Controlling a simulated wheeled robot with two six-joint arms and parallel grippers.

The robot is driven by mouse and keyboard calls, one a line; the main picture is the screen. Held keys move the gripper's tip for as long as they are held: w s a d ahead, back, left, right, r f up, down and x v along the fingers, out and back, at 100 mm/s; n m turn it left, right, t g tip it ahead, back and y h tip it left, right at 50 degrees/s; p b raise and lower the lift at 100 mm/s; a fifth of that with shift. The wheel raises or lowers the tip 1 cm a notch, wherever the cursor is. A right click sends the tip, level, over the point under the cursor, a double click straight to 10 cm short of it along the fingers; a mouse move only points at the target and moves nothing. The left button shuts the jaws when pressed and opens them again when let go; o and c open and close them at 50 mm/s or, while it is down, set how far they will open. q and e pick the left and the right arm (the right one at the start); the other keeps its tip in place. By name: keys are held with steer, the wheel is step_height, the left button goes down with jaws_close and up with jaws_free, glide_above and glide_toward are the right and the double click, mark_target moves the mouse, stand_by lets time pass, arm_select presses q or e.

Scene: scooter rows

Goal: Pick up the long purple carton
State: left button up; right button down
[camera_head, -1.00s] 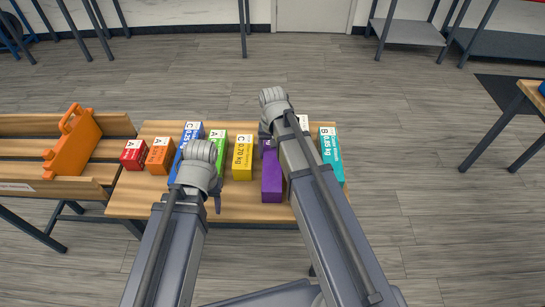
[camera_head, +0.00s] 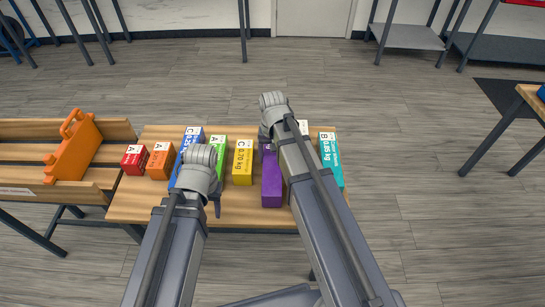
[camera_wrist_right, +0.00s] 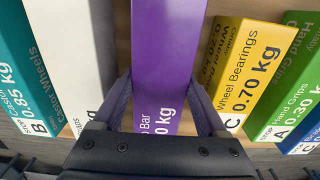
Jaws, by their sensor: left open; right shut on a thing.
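The long purple carton (camera_head: 271,181) is in the right half of the bench top in the head view, partly hidden by my right arm. In the right wrist view the purple carton (camera_wrist_right: 165,60) runs between the two fingers of my right gripper (camera_wrist_right: 160,103), which are shut on its sides. It looks closer to that camera than its neighbours and seems a little raised. My right gripper (camera_head: 270,130) is mostly hidden by its own wrist in the head view. My left gripper (camera_head: 208,185) is open and empty over the blue and green cartons; its fingertips are mostly hidden.
A yellow carton (camera_head: 242,162) and a green carton (camera_head: 217,148) stand left of the purple one. A white carton (camera_wrist_right: 75,60) and a teal carton (camera_head: 331,160) stand right of it in the head view.

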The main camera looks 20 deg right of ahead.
mark_target(272, 155)
step_height(272, 155, up, 13)
steer(key=p, duration=1.2)
steer(key=shift+f, duration=0.15)
steer(key=shift+a, duration=0.15)
